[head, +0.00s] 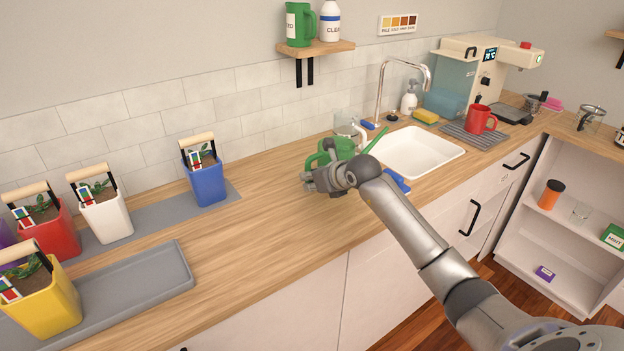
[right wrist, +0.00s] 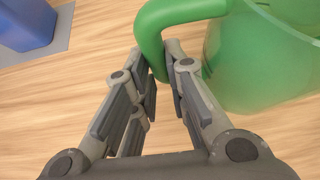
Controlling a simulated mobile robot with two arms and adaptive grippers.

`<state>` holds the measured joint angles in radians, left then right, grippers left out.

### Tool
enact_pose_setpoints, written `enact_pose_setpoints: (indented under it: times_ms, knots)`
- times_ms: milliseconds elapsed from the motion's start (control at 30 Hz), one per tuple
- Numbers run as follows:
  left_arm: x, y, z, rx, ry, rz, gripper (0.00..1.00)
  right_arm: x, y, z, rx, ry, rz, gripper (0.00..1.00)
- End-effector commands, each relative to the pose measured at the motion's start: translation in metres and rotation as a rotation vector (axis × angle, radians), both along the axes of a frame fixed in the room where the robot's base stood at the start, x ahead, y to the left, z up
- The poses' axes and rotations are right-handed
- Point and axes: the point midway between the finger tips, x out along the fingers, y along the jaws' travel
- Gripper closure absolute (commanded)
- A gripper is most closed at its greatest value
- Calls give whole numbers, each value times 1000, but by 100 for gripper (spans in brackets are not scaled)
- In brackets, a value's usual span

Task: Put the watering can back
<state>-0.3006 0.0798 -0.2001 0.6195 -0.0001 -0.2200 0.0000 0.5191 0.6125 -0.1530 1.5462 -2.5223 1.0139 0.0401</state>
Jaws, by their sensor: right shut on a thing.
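I cannot tell whether the can's base touches the counter. My left gripper is not in view.
Potted plants with wooden handles, including a blue one (head: 207,183) and a white one (head: 104,215), stand on the left. The white sink (head: 415,152) is to the right. A wall shelf (head: 318,48) holds a green jug and a bottle. The middle counter (head: 235,235) is clear.

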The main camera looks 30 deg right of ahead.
Motion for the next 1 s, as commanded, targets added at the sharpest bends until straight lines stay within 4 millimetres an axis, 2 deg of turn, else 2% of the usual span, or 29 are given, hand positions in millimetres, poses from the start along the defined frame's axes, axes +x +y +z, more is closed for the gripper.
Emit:
enact_pose_setpoints:
  times_ms: [33,67,100,233,633,767,1000]
  knots:
    - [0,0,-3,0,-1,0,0,1,0,-1,-3,-5,1,100]
    - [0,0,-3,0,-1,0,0,0,0,-3,0,0,0,85]
    - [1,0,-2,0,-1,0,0,0,0,-2,0,0,0,80]
    - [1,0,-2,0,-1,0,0,0,0,-2,0,0,0,64]
    - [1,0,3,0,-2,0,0,0,0,4,0,0,0,64]
    - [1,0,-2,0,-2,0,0,-10,-2,8,-3,-3,0,64]
    - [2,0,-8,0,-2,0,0,-42,-4,29,-4,-1,0,64]
